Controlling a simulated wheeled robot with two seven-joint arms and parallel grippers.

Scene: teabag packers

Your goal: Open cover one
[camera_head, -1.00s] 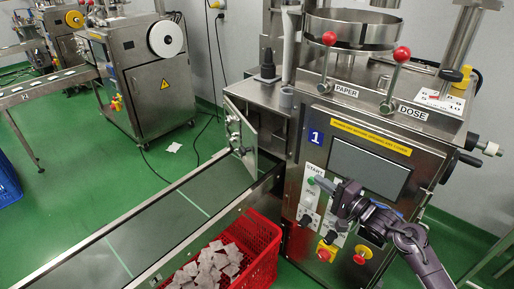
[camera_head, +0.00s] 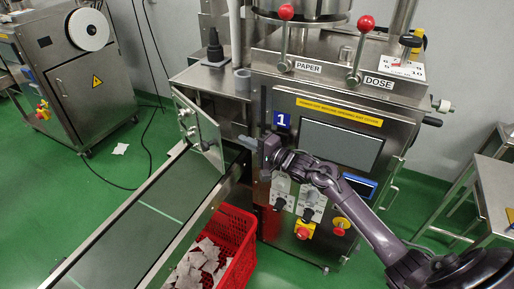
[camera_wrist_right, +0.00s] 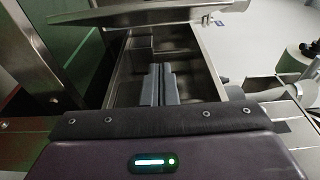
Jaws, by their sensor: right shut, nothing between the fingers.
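A metal cover (camera_head: 199,122) with small latch fittings is hinged at the left side of machine 1 (camera_head: 286,82), marked by a blue "1" plate. It stands swung out, ajar, above the conveyor's end. My right gripper (camera_head: 248,142) is shut and empty, pointing left, just right of the cover's edge. Any contact cannot be told. In the right wrist view the closed grey fingers (camera_wrist_right: 160,85) show in front of a metal recess, with a metal plate edge above them. My left gripper is not in view.
A conveyor (camera_head: 140,222) runs to the lower left. A red crate (camera_head: 237,237) with teabags stands beside it. The touchscreen (camera_head: 342,145) and knobs are behind my right arm.

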